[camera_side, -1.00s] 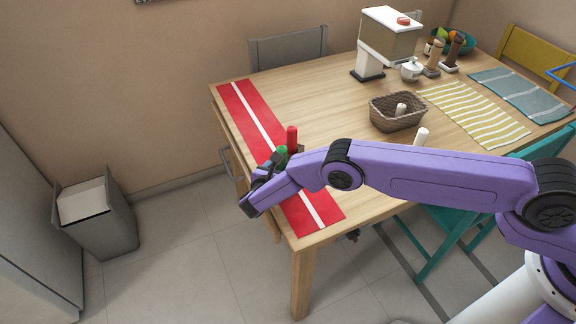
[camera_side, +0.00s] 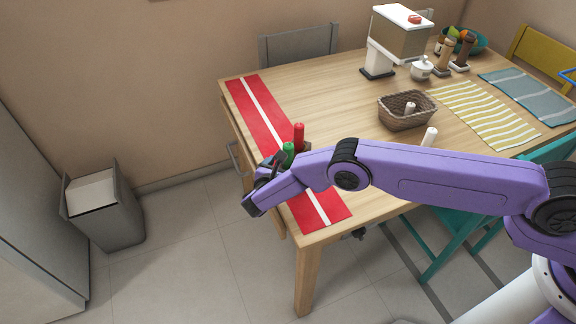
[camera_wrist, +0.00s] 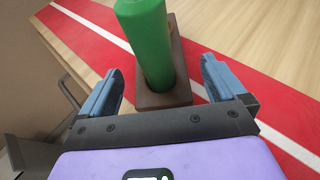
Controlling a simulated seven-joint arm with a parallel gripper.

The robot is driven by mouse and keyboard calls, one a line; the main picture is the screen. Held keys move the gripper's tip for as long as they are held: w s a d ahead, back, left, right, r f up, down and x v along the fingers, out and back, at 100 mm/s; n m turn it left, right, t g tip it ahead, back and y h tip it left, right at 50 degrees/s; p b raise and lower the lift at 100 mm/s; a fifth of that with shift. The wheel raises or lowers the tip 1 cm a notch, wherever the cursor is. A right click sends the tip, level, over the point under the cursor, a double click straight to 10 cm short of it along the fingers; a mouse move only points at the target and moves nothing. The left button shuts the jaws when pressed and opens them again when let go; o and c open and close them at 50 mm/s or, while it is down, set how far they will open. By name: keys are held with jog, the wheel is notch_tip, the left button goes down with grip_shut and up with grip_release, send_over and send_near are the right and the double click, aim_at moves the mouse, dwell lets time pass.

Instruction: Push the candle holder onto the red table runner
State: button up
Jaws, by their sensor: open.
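The candle holder is a dark brown block (camera_wrist: 180,75) with a green candle (camera_wrist: 147,45) on its near end. In the side view the green candle (camera_side: 288,153) stands beside a red candle (camera_side: 299,136), and my arm hides most of the holder (camera_side: 306,146). The red table runner (camera_side: 262,115) with a white stripe lies along the table's left end. In the wrist view the holder's near part overlaps the runner (camera_wrist: 270,108), and its far end reaches past the runner's edge. My gripper (camera_wrist: 160,70) is open, its fingers on either side of the holder's near end. Contact is unclear.
A wicker basket (camera_side: 406,112) with a white candle inside and another white candle (camera_side: 430,137) stand to the right. A coffee machine (camera_side: 398,40), sugar bowl and mills stand at the back. The runner lies close to the table's left edge.

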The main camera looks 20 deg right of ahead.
jog(key=v, duration=1.6)
jog(key=shift+r, duration=0.15)
jog(key=s+d+r+m+g+y, duration=0.2)
jog(key=s+d+r+m+g, duration=0.15)
jog(key=d+r, duration=0.4)
jog(key=s+d+r+m+g+y, duration=0.2)
jog(key=s+d+r+m, duration=0.15)
jog(key=d+r, duration=0.35)
jog(key=s+d+r+m+g+y, duration=0.2)
jog(key=s+d+r+m+y, duration=0.1)
jog(key=s+d, duration=0.7)
jog(key=s+d+r+m+g+y, duration=0.2)
jog(key=s+d+r+m+y, duration=0.1)
jog(key=s+d, duration=0.7)
jog(key=shift+s+r+m, duration=0.3)
jog(key=shift+s+m, duration=0.4)
jog(key=shift+s, duration=0.45)
